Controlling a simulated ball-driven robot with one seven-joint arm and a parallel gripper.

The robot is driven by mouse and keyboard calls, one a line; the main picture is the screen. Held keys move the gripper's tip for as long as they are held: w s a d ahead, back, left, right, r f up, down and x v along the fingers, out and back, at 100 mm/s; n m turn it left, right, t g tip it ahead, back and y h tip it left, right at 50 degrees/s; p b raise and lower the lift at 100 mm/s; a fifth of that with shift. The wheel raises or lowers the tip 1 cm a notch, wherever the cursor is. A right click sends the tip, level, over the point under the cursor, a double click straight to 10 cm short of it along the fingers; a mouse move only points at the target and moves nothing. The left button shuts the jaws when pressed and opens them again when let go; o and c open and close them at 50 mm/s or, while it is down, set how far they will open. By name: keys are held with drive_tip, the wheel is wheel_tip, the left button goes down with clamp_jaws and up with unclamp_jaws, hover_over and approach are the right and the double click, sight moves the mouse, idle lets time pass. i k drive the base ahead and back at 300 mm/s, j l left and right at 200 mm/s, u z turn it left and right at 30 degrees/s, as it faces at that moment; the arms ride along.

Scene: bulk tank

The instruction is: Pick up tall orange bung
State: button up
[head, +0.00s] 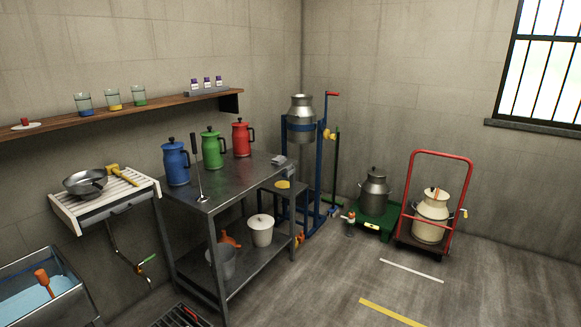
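Several orange things are in the head view, and I cannot tell for sure which is the tall orange bung. An upright orange piece (42,280) stands in the metal basin (75,297) at the lower left, against pale blue. A small orange piece (435,191) sticks up at the top of the cream can (432,220) on the red trolley at the right. Another orange piece (231,240) is on the lower shelf of the metal table, and one (300,238) is by the blue stand's foot. My gripper is not in view.
The metal table (225,183) bears blue, green and red jugs. The blue stand (316,180) holds a metal can. A green platform (377,218) and red trolley (441,155) stand to its right. A dark slatted thing (183,315) is at the bottom edge. The floor at right is clear.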

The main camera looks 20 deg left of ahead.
sight(41, 274)
drive_tip(key=i+j+u, duration=0.15)
drive_tip(key=i+u, duration=0.55)
drive_tip(key=u, duration=0.25)
drive_tip(key=i+j, duration=0.65)
drive_tip(key=i+j+z, duration=0.1)
drive_tip(key=j, duration=0.25)
drive_tip(key=i+j+z, duration=0.1)
drive_tip(key=i+j, duration=0.15)
drive_tip(key=i+j+z, duration=0.1)
drive_tip(key=j, duration=0.35)
drive_tip(key=i+j+z, duration=0.1)
drive_tip(key=i+j, duration=0.15)
drive_tip(key=i+j+z, duration=0.15)
drive_tip(key=j, duration=0.35)
drive_tip(key=i, duration=0.2)
